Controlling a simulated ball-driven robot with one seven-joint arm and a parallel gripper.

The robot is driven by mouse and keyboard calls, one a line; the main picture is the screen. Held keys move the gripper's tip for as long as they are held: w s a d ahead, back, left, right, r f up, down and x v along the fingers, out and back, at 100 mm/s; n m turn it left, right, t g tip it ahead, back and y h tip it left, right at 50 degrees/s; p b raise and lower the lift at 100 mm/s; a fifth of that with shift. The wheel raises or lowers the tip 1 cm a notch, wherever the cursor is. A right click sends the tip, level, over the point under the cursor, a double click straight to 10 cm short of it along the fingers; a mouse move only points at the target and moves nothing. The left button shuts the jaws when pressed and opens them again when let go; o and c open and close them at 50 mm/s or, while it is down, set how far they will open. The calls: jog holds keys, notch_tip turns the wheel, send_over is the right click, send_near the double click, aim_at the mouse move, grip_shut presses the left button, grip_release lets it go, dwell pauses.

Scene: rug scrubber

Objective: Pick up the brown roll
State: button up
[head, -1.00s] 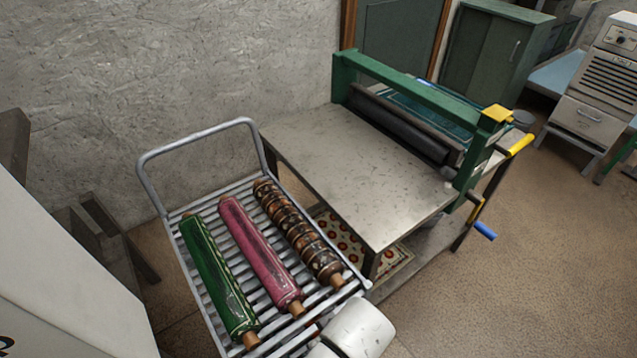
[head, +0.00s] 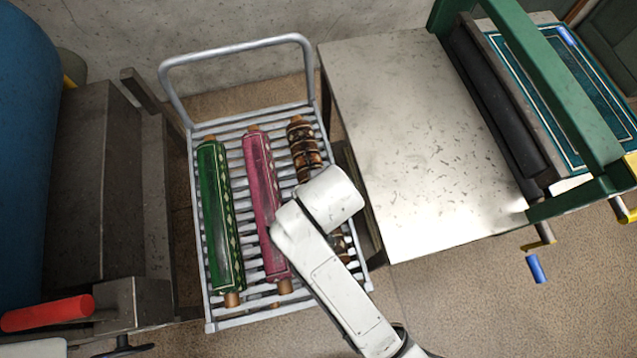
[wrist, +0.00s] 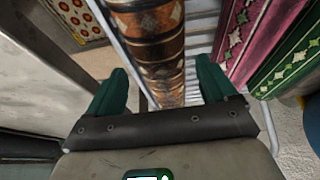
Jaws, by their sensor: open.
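The brown roll (head: 305,150) is dark brown with lighter bands and lies on the slatted trolley (head: 245,42), right of the two other rolls. In the head view my white arm covers its middle and much of its near part, and my gripper is hidden. In the wrist view my gripper (wrist: 164,88) is open, with a green finger on each side of the picture. The brown roll (wrist: 152,45) shows between and beyond the fingers. I see no finger closed on it; the exact gap to it is hard to tell.
A pink roll (head: 262,195) lies beside it, then a green roll (head: 216,215) further left. A metal table (head: 420,130) with a green-framed roller press (head: 545,90) stands close on the right. A dark bench with a red handle (head: 48,313) is at left.

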jog(key=shift+x, duration=3.3)
jog(key=shift+c, duration=0.2)
jog(key=shift+r, duration=0.1)
jog(key=c, duration=1.5)
jog(key=shift+w+r, duration=0.1)
jog(key=shift+w, duration=0.05)
grip_shut()
jog(key=shift+r, duration=0.1)
